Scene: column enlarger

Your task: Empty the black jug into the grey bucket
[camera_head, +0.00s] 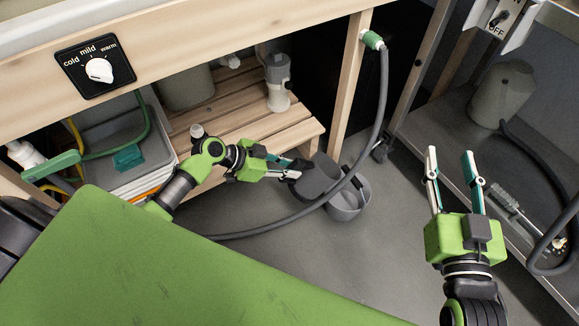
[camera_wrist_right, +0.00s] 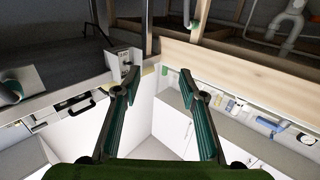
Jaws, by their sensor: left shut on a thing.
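The black jug (camera_head: 318,177) is a dark, rounded vessel right of the middle in the head view. My left gripper (camera_head: 293,172) is shut on its left side and holds it tilted to the right. The grey bucket (camera_head: 355,203) stands on the floor just right of and partly behind the jug. The jug overlaps its left part, and a grey hose crosses in front of both. I cannot see what is inside either one. My right gripper (camera_head: 450,163) is open and empty, further right; its parted fingers also show in the right wrist view (camera_wrist_right: 159,75).
The grey hose (camera_head: 378,122) hangs from a green fitting and sweeps across the floor. A slatted wooden shelf (camera_head: 222,120) lies behind my left arm, with a grey bottle (camera_head: 278,85) on it. A metal shelf (camera_head: 440,125) stands at right.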

